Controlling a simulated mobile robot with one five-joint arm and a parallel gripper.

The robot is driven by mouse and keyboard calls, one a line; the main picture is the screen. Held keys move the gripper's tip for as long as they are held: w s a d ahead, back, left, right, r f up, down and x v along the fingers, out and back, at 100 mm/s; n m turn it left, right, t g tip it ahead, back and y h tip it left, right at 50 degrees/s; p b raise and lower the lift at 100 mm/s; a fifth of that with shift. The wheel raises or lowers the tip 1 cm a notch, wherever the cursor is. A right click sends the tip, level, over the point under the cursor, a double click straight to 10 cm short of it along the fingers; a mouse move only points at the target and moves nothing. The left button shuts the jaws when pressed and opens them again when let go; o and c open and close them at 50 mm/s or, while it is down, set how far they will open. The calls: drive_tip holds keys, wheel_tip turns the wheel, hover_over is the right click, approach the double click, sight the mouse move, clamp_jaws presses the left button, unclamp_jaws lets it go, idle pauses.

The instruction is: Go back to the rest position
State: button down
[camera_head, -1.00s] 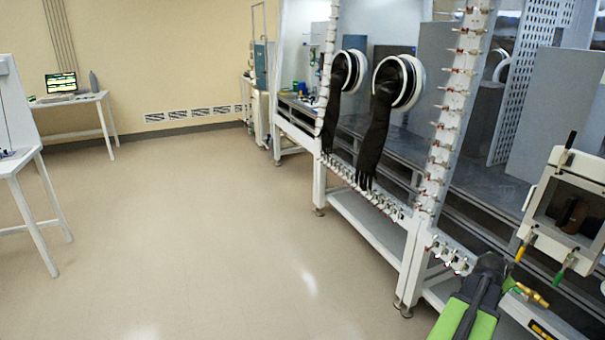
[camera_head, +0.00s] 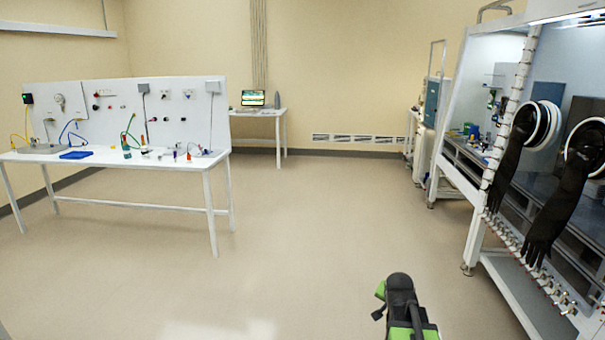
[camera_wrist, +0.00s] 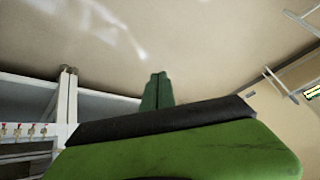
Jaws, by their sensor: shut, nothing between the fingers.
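My gripper shows in the wrist view as two dark green fingers (camera_wrist: 157,90), closed together with nothing between them. The floor lies beyond the fingertips in that view. In the head view my green and black arm (camera_head: 405,310) is at the bottom, right of centre, over open floor and left of the glovebox. The fingers cannot be made out in the head view. No rest position is marked in either view.
The glovebox row (camera_head: 470,215), with black gloves (camera_head: 510,160), stands on the right. A white workbench (camera_head: 120,158) with a pegboard is on the left. A small desk (camera_head: 277,113) with a laptop (camera_head: 253,98) stands at the back. The floor between is clear.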

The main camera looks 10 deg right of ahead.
drive_tip(key=s+a+n+g+y+p, duration=0.15)
drive_tip(key=a+n, duration=0.25)
drive_tip(key=a, duration=1.1)
drive_tip(key=s+a+f+n+g+y, duration=0.1)
drive_tip(key=s+a+f+n+g, duration=0.1)
drive_tip(key=s+a+n+g, duration=0.3)
drive_tip(key=s+a, duration=0.3)
drive_tip(key=s, duration=0.3)
drive_tip(key=shift+s+a+f+n+y, duration=0.15)
drive_tip(key=shift+s+f+n+y, duration=0.15)
drive_tip(key=shift+f+y, duration=0.1)
